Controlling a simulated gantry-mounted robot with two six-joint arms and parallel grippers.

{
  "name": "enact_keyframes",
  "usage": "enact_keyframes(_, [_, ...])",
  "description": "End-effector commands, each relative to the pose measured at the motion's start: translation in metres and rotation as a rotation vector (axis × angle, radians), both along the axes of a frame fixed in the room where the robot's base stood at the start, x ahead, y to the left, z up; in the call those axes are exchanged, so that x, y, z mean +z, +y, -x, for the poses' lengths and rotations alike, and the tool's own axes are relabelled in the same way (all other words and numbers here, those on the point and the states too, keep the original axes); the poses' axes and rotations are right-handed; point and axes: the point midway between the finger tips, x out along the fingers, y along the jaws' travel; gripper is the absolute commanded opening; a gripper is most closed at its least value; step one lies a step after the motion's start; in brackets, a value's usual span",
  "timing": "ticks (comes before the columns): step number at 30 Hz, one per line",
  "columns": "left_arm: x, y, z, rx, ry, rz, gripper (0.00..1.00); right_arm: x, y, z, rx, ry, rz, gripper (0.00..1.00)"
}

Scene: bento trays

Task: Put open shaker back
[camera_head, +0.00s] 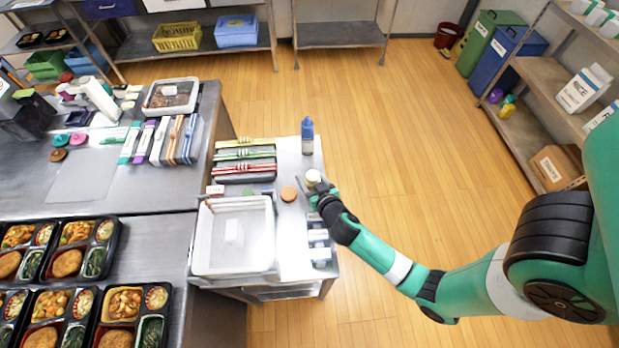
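The open shaker (313,178) is a small pale container with a yellowish round top, seen from above near the right edge of the small metal side table. My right gripper (317,187) has its dark fingers around the shaker and appears shut on it. The fingers hide its lower part, so I cannot tell whether it touches the table. A round orange-brown lid (288,194) lies on the table just left of the gripper. My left gripper is not in view.
A blue-capped bottle (307,135) stands behind the shaker. A white bin (234,271) and a rack of red and green-banded items (245,171) fill the table's left side. Small pale packs (319,243) lie in front of the gripper. Filled bento trays (84,232) cover the left counter.

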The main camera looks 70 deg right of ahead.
Motion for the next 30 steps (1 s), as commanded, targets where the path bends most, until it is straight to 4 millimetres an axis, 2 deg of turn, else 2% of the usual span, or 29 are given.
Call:
enact_keyframes(1, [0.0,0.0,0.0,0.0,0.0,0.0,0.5,0.0,0.0,0.0,0.0,0.001,-0.001,0.71])
enact_keyframes(4, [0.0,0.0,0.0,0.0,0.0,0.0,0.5,0.0,0.0,0.0,0.0,0.001,-0.001,0.9])
enact_keyframes(5, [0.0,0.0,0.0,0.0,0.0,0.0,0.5,0.0,0.0,0.0,0.0,0.001,-0.001,0.93])
enact_keyframes(16, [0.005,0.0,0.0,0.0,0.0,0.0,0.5,0.005,0.002,0.001,0.001,0.001,0.0,0.93])
enact_keyframes(20, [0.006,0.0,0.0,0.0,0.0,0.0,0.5,0.012,0.017,0.016,0.003,0.001,-0.002,0.93])
enact_keyframes(30, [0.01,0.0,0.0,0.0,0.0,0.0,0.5,0.043,0.07,0.067,0.007,0.002,0.0,0.93])
